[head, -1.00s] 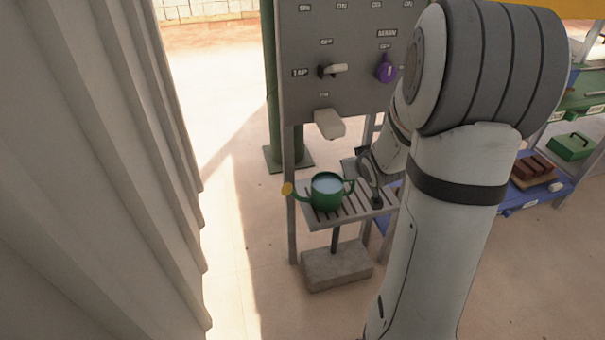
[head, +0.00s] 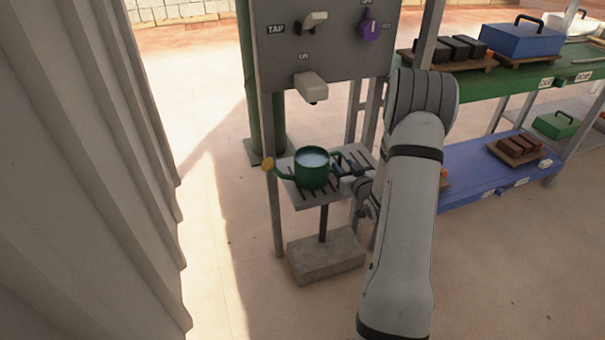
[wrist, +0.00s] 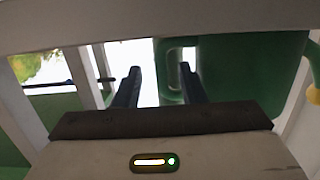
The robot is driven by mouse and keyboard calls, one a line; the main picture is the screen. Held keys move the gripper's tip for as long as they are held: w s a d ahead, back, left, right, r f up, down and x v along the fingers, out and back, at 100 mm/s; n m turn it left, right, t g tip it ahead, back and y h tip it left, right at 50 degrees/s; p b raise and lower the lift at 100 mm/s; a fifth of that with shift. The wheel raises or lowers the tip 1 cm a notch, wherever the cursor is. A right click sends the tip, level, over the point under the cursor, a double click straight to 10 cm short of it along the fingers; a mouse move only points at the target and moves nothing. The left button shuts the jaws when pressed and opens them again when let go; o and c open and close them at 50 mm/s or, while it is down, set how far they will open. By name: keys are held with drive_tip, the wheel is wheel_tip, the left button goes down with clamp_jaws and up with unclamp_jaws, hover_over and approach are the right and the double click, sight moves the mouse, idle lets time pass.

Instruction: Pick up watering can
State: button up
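The green watering can (head: 312,174) stands upright on the slatted stand (head: 304,200) in the head view, with pale blue water inside. Its yellow spout tip (head: 268,165) points left and its handle is on the right. My gripper (head: 341,170) is at the handle side, partly hidden by my arm. In the wrist view my gripper (wrist: 160,82) is open. The can's body (wrist: 245,72) fills the right there. Its handle (wrist: 172,68) shows between the two dark fingers, close to the right finger, which overlaps the gap between handle and body. Contact cannot be told.
A grey panel with a tap lever (head: 313,20) and a purple knob (head: 370,27) is above, its pale outlet (head: 311,86) over the can. A corrugated wall (head: 90,170) is at left. A shelf rack (head: 490,175) with boxes and bricks is at right.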

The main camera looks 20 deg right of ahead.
sight(339, 164)
drive_tip(key=w, duration=0.3)
drive_tip(key=shift+w+a+f+b, duration=0.15)
drive_tip(key=shift+w+f+b, duration=0.1)
drive_tip(key=shift+b, duration=0.1)
clamp_jaws()
drive_tip(key=shift+r, duration=0.1)
